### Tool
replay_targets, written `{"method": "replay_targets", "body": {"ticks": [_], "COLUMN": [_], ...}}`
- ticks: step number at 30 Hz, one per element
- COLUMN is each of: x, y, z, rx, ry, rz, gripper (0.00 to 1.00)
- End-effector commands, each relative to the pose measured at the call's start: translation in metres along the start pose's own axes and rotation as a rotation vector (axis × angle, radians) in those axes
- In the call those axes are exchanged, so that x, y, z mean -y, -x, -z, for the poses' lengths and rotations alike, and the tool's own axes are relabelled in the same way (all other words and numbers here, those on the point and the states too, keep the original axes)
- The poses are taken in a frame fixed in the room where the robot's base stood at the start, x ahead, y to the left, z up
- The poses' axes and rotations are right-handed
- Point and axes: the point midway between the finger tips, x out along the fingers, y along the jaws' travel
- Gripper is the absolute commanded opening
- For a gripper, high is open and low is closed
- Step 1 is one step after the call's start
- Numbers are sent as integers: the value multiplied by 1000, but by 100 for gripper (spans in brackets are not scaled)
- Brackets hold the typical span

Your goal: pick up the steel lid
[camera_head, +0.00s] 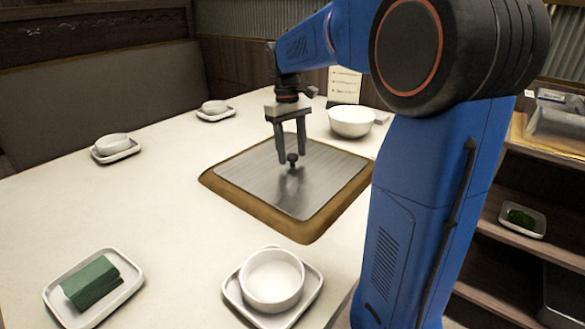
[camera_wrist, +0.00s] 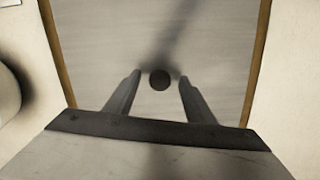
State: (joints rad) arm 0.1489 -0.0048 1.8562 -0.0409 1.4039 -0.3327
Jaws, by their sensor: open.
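The steel lid (camera_head: 315,186) lies flat in a wood-framed opening in the table, with a small dark knob (camera_head: 292,159) at its middle. My gripper (camera_head: 291,164) points down over the lid, its two fingers apart on either side of the knob in the head view. I cannot tell whether the fingers touch the lid or the knob.
The wooden frame (camera_head: 222,188) borders the lid. A white bowl (camera_head: 350,121) stands just behind it, near a menu card (camera_head: 344,85). A bowl on a plate (camera_head: 271,279) and a tray with a green block (camera_head: 91,283) stand in front. Table on the left is mostly clear.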

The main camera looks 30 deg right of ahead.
Motion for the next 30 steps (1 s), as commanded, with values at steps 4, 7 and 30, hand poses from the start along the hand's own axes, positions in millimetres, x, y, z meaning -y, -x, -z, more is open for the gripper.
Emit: {"method": "replay_targets", "body": {"ticks": [4, 7, 30], "x": [0, 0, 0], "y": [-1, -1, 39], "z": [0, 0, -4], "rx": [0, 0, -4], "ry": [0, 0, -1], "rz": [0, 0, -2], "gripper": [49, 45, 1]}}
